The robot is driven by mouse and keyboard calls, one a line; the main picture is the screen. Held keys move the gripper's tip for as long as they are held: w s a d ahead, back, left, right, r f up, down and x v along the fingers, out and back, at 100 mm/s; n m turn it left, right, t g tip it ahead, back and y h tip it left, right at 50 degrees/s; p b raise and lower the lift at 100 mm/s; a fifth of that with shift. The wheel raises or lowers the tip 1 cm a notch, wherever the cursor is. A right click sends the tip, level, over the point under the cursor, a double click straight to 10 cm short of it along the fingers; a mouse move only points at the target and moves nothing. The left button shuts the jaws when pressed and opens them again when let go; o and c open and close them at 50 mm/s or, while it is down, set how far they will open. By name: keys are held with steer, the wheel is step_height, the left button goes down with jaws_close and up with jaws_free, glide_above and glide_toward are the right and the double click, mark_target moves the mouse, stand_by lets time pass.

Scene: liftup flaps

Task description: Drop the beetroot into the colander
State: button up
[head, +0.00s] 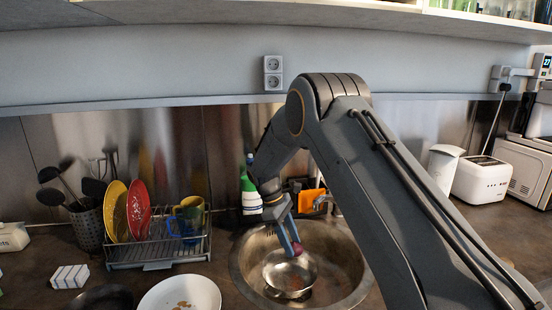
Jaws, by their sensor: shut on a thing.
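The beetroot (297,249) is a small purple-red shape at the tips of my gripper (292,247). My gripper points down and is shut on it. The colander (289,279) is a shiny round metal bowl standing in the round steel sink. The beetroot shows over the colander's far rim. I cannot tell its exact height above the bowl. The arm comes in from the right and hides part of the sink's right side.
The sink (245,274) has a tap (322,201) behind it. A dish rack (158,252) with plates and mugs stands left of it. A white plate (180,294) lies in front. A bottle (251,199) stands behind the sink; a toaster (482,180) is at right.

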steer(key=shift+w+f, duration=0.2)
steer(key=shift+f, duration=0.2)
step_height(320, 180, down, 6)
steer(key=shift+r+b, duration=0.1)
steer(key=shift+b, duration=1.05)
steer(key=o, duration=1.2)
